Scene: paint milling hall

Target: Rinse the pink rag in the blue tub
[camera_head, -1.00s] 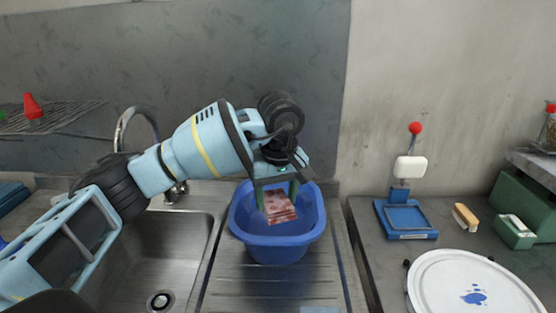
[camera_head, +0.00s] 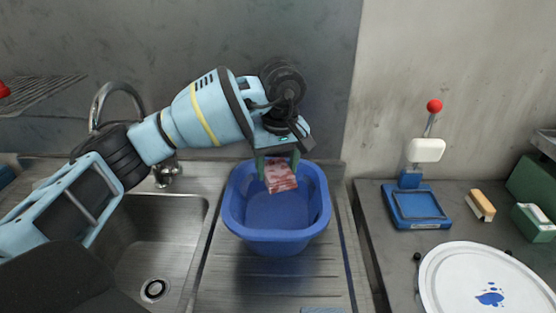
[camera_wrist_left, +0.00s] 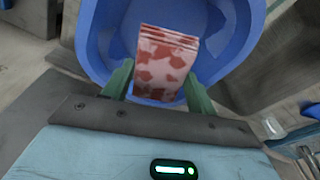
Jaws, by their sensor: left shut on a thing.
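The pink rag (camera_head: 281,176) is a folded, blotchy pink and white cloth. My left gripper (camera_head: 278,168) is shut on it, with its green fingers on either side. The blue tub (camera_head: 277,243) stands on the ridged drainboard, and the rag is over its back part. In the left wrist view the rag (camera_wrist_left: 164,62) hangs between the fingers (camera_wrist_left: 157,90), with the blue tub (camera_wrist_left: 92,40) around it. I cannot tell whether the rag touches the tub's floor. My right gripper is not in view.
A steel sink (camera_head: 160,240) with a tap (camera_head: 108,100) lies left of the tub. On the right counter are a blue press with a red knob (camera_head: 416,205), a brush (camera_head: 481,205), a green box (camera_head: 533,222) and a white lid with a blue splash (camera_head: 485,280).

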